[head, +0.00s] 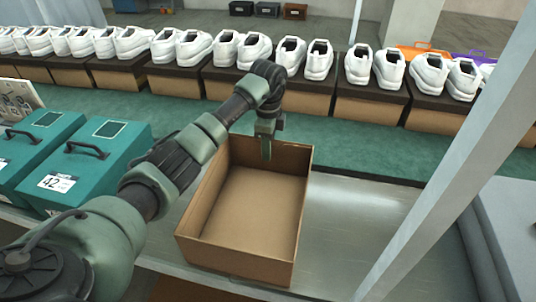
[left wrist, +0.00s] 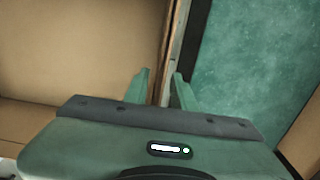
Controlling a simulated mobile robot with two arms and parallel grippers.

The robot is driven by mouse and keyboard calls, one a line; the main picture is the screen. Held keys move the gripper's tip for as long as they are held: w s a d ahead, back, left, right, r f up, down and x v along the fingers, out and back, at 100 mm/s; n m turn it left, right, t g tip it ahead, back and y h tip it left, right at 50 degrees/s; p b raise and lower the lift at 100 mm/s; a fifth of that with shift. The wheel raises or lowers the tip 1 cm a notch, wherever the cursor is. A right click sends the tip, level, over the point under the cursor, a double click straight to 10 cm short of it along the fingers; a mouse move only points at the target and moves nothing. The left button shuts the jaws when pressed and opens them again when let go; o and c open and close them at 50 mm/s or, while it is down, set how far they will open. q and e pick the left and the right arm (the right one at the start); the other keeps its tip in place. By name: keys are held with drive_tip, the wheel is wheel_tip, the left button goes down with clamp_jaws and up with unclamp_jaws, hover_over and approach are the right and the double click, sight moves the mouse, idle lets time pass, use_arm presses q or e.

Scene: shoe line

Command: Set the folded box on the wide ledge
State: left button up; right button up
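The folded box (head: 245,215) is an open brown cardboard box. It stands upright and empty on a bare metal surface (head: 350,225), which may be the wide ledge. My left gripper (head: 266,152) is at the box's far wall, pointing down, with one finger visible inside the box. In the left wrist view my left gripper (left wrist: 161,80) has its fingers apart, one on each side of the box wall (left wrist: 167,50). A small gap shows between the left finger and the wall, so it looks open. My right gripper is not in view.
Teal cases (head: 95,160) with handles stand at the left. A green strip (head: 350,148) runs behind the box, with a row of white shoes (head: 290,55) on boxes beyond it. A pale slanted post (head: 450,160) stands at the right. Bare metal lies right of the box.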

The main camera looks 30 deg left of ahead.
use_arm(q)
wheel_tip(320, 180, up, 10)
drive_tip(key=shift+f, duration=0.15)
idle(0.5)
